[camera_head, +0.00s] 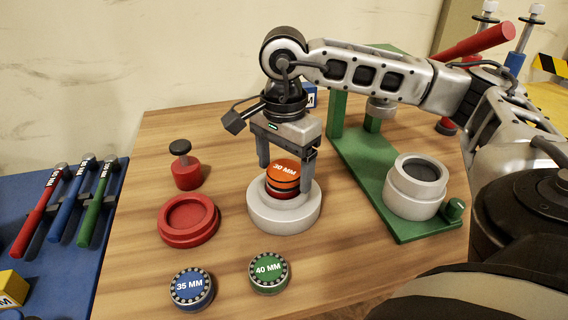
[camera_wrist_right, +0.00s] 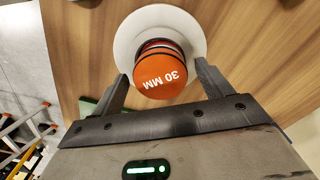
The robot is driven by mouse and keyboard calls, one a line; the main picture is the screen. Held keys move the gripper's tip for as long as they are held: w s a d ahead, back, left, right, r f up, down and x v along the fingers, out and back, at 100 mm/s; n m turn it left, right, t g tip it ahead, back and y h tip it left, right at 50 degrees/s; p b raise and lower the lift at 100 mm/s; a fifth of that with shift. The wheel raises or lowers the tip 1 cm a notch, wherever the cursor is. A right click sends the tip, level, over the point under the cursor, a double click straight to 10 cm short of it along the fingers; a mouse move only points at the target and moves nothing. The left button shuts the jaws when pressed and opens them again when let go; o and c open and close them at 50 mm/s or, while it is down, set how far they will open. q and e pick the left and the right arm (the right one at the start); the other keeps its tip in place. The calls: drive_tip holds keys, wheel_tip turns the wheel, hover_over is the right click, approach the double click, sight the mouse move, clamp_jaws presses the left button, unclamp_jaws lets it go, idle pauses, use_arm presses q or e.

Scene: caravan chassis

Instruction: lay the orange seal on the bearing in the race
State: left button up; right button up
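The orange seal (camera_head: 283,168), marked 30 MM, sits in a stack over the middle of the pale grey race (camera_head: 262,212). A red part (camera_head: 283,194) shows just below it; I cannot tell whether this is the bearing, and the stack's lower contact is hidden. In the right wrist view the seal (camera_wrist_right: 161,74) covers most of the stack, inside the race's pale ring (camera_wrist_right: 127,42). My right gripper (camera_head: 286,172) points down over the race with one finger on each side of the seal. The fingers (camera_wrist_right: 162,76) are open, with gaps to the seal. My left gripper is not in view.
A red ring-shaped dish (camera_head: 188,238) and a red knobbed tool (camera_head: 186,172) lie left. Blue 35 MM (camera_head: 192,306) and green 40 MM (camera_head: 269,286) discs lie in front. A green press (camera_head: 360,165) with a grey cup (camera_head: 415,197) stands right.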

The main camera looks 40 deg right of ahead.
sight(284, 170)
wheel_tip(284, 170, up, 12)
drive_tip(key=p, duration=0.2)
drive_tip(key=shift+r, duration=0.2)
idle(0.4)
idle(0.3)
